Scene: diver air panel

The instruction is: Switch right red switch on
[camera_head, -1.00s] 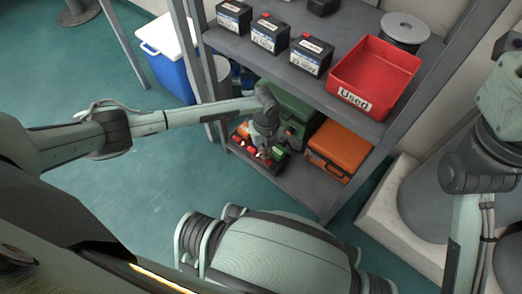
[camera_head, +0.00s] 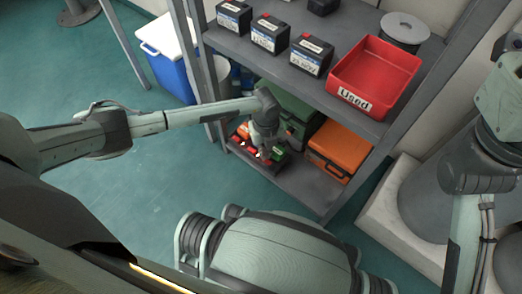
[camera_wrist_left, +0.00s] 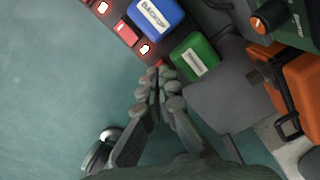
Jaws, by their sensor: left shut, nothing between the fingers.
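The diver air panel (camera_head: 243,146) lies on the lower shelf. In the left wrist view it shows a red switch (camera_wrist_left: 127,33), lit indicators (camera_wrist_left: 145,48), a blue block (camera_wrist_left: 157,15) labelled BACKUP and a green block (camera_wrist_left: 196,56). A small bit of red (camera_wrist_left: 159,64) shows right at my fingertips, mostly hidden; I cannot tell whether they touch it or which way that switch is set. My left gripper (camera_wrist_left: 160,82) is shut and empty at the panel's near edge; it also shows in the head view (camera_head: 265,153). My right gripper is out of view.
An orange case (camera_head: 340,147) and a green case (camera_head: 290,108) stand on the lower shelf beside the panel. The upper shelf above holds several batteries (camera_head: 269,35) and a red bin (camera_head: 375,72). Open floor (camera_head: 130,180) lies in front.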

